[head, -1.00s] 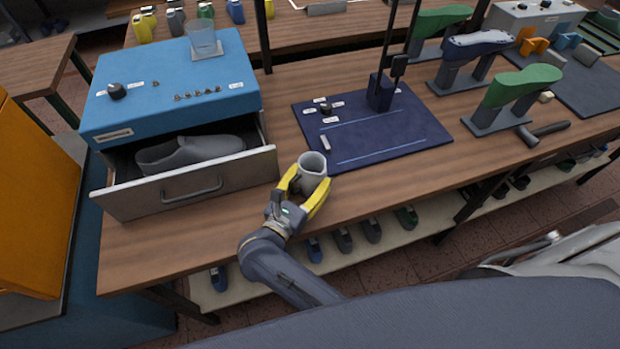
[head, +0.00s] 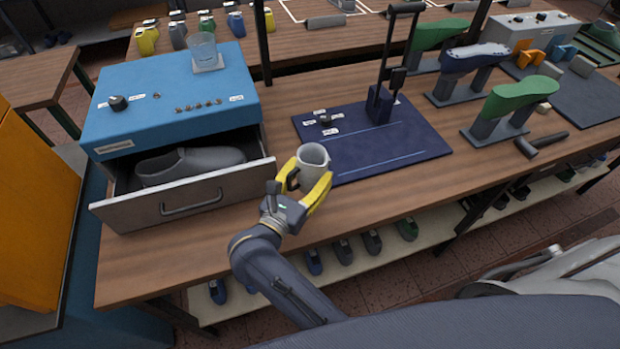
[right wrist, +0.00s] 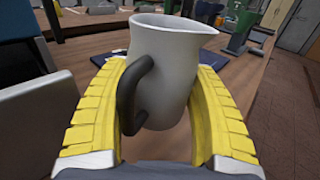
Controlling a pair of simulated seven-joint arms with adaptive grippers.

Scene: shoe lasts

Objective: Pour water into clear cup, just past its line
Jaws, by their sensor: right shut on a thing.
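The clear cup (head: 204,52) stands upright on a pale square coaster (head: 208,66) on top of the blue box, at the upper left of the head view. A grey-white jug (head: 313,157) with a dark handle is held upright in my right gripper (head: 309,185), near the bench's front edge. In the right wrist view the jug (right wrist: 165,70) sits between the two yellow fingers, spout toward the right and handle facing the camera. Its inside and any water cannot be made out. My left gripper is not in view.
The blue box (head: 165,95) has an open drawer (head: 190,200) holding a grey shoe last (head: 190,165), left of the jug. A navy mat (head: 420,140) with a lever press (head: 382,95) lies right of the jug. Shoe lasts on stands (head: 505,105) are further right.

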